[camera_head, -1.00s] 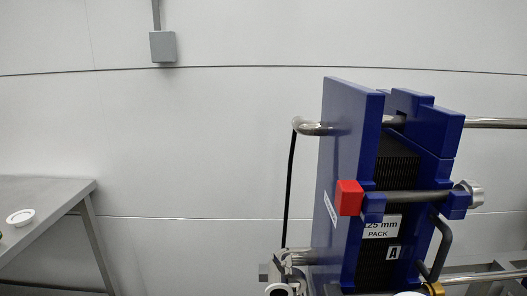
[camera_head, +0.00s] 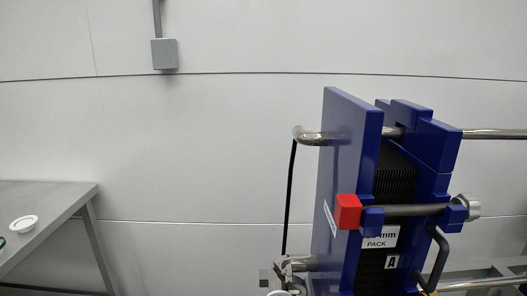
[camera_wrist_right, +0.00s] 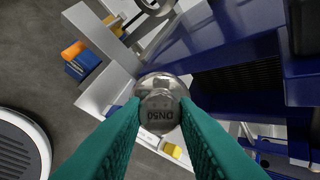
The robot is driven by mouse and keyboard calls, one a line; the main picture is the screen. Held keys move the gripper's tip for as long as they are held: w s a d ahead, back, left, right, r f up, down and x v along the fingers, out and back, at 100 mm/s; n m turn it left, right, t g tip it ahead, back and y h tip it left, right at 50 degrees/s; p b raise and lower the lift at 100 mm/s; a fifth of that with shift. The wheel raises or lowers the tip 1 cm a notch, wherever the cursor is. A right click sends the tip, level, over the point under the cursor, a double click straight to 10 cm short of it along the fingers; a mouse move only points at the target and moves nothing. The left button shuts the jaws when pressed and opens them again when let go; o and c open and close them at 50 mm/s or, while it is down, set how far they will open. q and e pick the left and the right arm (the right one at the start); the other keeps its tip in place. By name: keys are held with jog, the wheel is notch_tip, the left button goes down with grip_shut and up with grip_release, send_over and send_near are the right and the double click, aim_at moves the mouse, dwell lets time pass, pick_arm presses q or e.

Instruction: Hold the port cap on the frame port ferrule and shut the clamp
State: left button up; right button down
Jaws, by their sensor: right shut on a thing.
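In the right wrist view my right gripper (camera_wrist_right: 160,118) has teal fingers shut on the grey knob of the port cap (camera_wrist_right: 157,82), marked DN50. Its shiny round flange shows just beyond the fingertips. I cannot tell whether it touches a ferrule, because the cap hides what lies behind it. In the head view a metal port pipe (camera_head: 297,263) sticks out left from the blue frame plate, with clamp-like metal parts at its end near the bottom edge. Whether the clamp is open or shut is unclear. My left gripper is in neither current view.
The blue plate frame (camera_head: 345,180) with a red block (camera_head: 348,211) and long metal bars fills the right side. A grey table (camera_head: 50,205) with a small white dish (camera_head: 24,223) stands at left.

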jog(key=w+a+f+n+t+y+b, duration=0.1)
jog(key=w+a+n+t+y+b, duration=0.1)
jog(key=n, duration=0.6)
jog(key=w+a+f+n+t+y+b, duration=0.1)
jog(key=w+a+n+t+y+b, duration=0.2)
jog(key=w+a+n+t, duration=0.3)
jog(key=w+n+y, duration=0.1)
jog(key=w+n, duration=0.2)
jog(key=shift+a+f+t, duration=0.35)
jog(key=shift+f+t, duration=0.05)
dwell(0.8)
jog(key=shift+w, duration=0.75)
jog(key=shift+s, duration=0.2)
dwell(0.5)
dwell(1.0)
